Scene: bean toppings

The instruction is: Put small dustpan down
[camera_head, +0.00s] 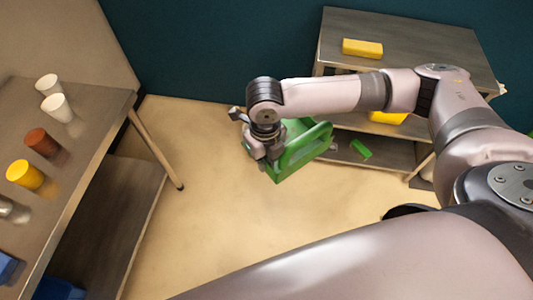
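The small green dustpan (306,148) hangs in the air above the floor, in the middle of the head view, tilted. My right gripper (264,151) is at its left end and appears shut on it. The wrist hides the exact grip. My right arm reaches in from the right, passing in front of the shelf. My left gripper is not in view.
A metal table (92,112) at left bears white cups (57,106), a brown cup (41,142) and a yellow cup (25,175). A metal shelf unit (420,42) at right holds a yellow block (362,48) and a green item (361,148). Floor between is clear.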

